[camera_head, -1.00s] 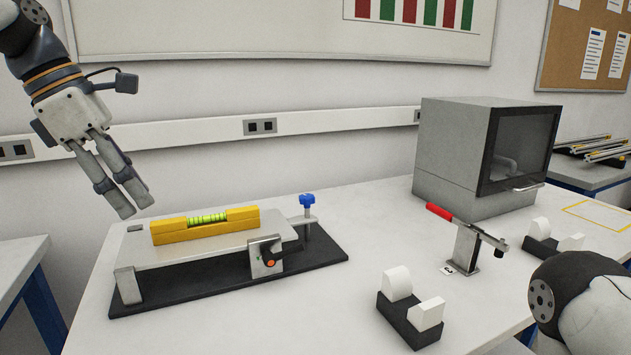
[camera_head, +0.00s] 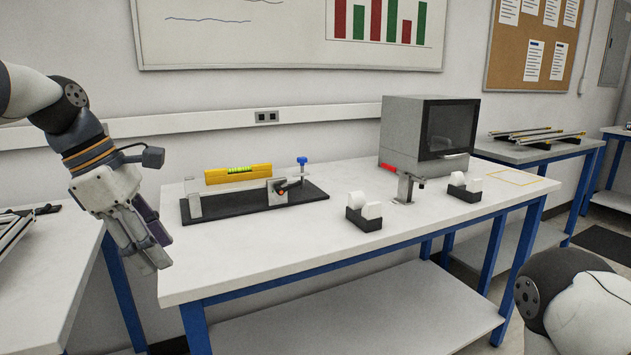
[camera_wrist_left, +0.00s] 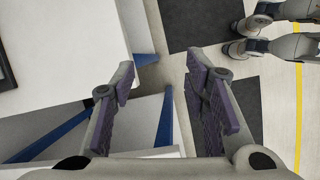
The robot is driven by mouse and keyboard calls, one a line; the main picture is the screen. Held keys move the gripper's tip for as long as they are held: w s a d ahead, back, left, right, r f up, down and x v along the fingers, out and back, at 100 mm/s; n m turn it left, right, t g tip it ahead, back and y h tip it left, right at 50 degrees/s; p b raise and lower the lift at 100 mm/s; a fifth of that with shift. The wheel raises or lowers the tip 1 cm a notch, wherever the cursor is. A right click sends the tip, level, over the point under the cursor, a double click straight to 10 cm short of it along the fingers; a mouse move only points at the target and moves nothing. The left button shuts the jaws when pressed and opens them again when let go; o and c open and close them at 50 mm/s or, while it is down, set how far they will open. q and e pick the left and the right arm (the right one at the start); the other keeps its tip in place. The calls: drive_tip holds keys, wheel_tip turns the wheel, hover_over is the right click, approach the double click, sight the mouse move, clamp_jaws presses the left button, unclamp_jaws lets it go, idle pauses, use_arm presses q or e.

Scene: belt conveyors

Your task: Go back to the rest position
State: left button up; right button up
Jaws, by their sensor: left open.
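My left gripper (camera_head: 150,245) hangs in front of the white workbench's left end, fingers pointing down, apart from the table. In the left wrist view the left gripper's fingers (camera_wrist_left: 168,105) are spread with nothing between them. Below them are the floor and a table's edge. My right arm (camera_head: 575,300) shows only as a rounded link at the lower right; its gripper is out of view.
Another table (camera_head: 60,270) stands left. The workbench's front strip is clear.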

use_arm(q)
wheel_tip(320, 180, down, 14)
drive_tip(key=w+d+m+g, duration=0.1)
drive_tip(key=d+m, duration=0.2)
drive_tip(key=m, duration=0.1)
drive_tip(key=s+d+f+m+y, duration=0.15)
drive_tip(key=s+f+m, duration=0.25)
drive_tip(key=s+f, duration=0.6)
drive_tip(key=s+f+m+g, duration=0.2)
drive_tip(key=s+f+m, duration=0.2)
drive_tip(key=s+f, duration=0.7)
drive_tip(key=s+a+f+m+y, duration=0.2)
drive_tip(key=s+m, duration=0.6)
drive_tip(key=s, duration=0.7)
drive_tip(key=shift+s+a+f, duration=0.3)
drive_tip(key=shift+a+f, duration=0.25)
drive_tip(key=shift+f, duration=0.05)
use_arm(e)
drive_tip(key=shift+w+f, duration=0.1)
drive_tip(key=shift+w, duration=0.65)
